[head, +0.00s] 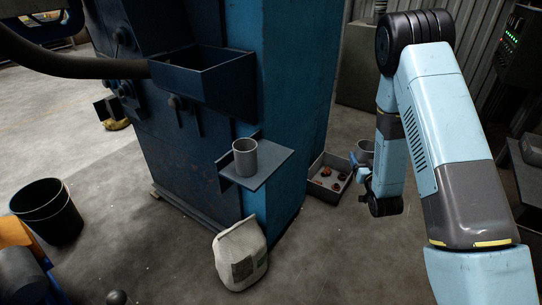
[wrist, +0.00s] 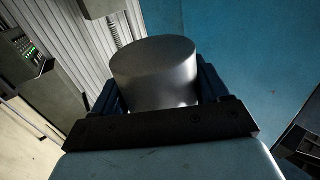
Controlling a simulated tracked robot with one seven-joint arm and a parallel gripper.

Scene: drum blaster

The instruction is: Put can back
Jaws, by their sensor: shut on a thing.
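My gripper (head: 359,168) is to the right of the blue machine, above the floor beside an open tray. It is shut on a grey metal can (wrist: 155,72), which sits between the blue jaws in the wrist view. The held can also shows in the head view (head: 365,149), partly hidden by the gripper. A second grey can (head: 245,160) stands upright with its open top up on a small metal shelf (head: 271,165) on the machine's side. My gripper is well to the right of that shelf.
The open tray (head: 318,186) on the floor holds several small reddish and dark pieces. A white sack (head: 240,257) stands below the shelf. The blue machine (head: 292,100) has a hopper box (head: 205,85) above the shelf. A black bin (head: 48,212) stands at left.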

